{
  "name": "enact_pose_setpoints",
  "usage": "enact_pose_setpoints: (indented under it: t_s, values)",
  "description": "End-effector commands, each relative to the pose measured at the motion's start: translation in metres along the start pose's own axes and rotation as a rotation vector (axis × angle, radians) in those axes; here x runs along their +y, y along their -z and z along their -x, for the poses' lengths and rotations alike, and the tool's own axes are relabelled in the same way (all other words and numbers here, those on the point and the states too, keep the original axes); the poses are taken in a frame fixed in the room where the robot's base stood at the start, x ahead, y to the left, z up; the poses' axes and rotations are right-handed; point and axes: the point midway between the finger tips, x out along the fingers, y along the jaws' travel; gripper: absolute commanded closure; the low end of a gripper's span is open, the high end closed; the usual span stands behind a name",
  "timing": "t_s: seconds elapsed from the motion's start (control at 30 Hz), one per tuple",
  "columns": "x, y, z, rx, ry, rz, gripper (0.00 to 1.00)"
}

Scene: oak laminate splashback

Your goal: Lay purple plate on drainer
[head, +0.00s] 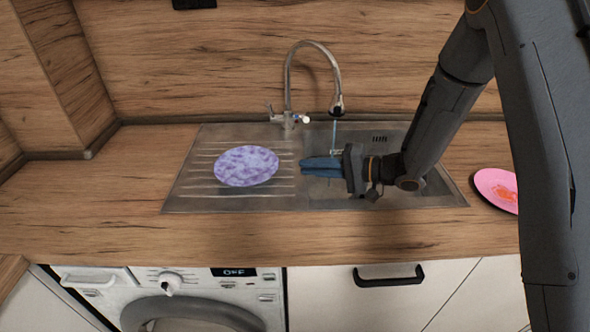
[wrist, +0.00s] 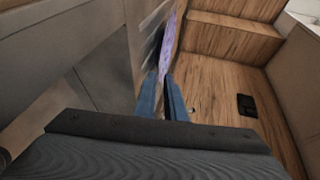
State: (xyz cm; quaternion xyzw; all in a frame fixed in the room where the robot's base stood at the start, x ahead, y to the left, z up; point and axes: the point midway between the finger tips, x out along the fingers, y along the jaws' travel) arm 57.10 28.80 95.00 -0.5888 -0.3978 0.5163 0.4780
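The purple plate (head: 246,166), mottled with white, lies on the ridged metal drainer (head: 199,190) left of the sink bowl. My gripper (head: 303,167) has blue fingers and hangs over the sink bowl, pointing left at the plate. A small gap shows between its fingertips and the plate's right edge. In the wrist view the plate (wrist: 169,42) shows nearly edge-on just beyond the fingertips (wrist: 163,80). The fingers stand slightly apart with nothing gripped between them.
A curved tap (head: 312,46) rises behind the sink, with a thin bluish stream below its spout. A pink plate (head: 496,187) with an orange-red pattern lies on the counter at the right, partly hidden by my arm. The wooden counter (head: 110,210) left of the drainer is clear.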

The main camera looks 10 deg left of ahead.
Motion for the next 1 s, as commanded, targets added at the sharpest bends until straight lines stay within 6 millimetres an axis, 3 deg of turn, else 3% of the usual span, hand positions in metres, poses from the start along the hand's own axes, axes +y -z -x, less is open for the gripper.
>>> enact_pose_setpoints:
  t_s: [0.2,0.47,0.57,0.67,0.77,0.83,0.93,1.0]
  values:
    - [0.0,0.0,0.027,0.0,0.001,0.0,0.9]
    - [-0.001,0.001,0.033,0.003,-0.001,0.002,0.9]
    - [-0.001,0.009,0.036,0.043,-0.028,0.038,0.9]
    - [-0.003,0.032,0.047,0.156,-0.116,0.138,0.9]
    - [-0.002,0.065,0.077,0.323,-0.294,0.281,0.9]
    - [0.001,0.081,0.11,0.426,-0.459,0.366,0.9]
    - [0.007,0.086,0.165,0.51,-0.71,0.437,0.9]
    - [0.014,0.074,0.203,0.522,-0.882,0.449,0.9]
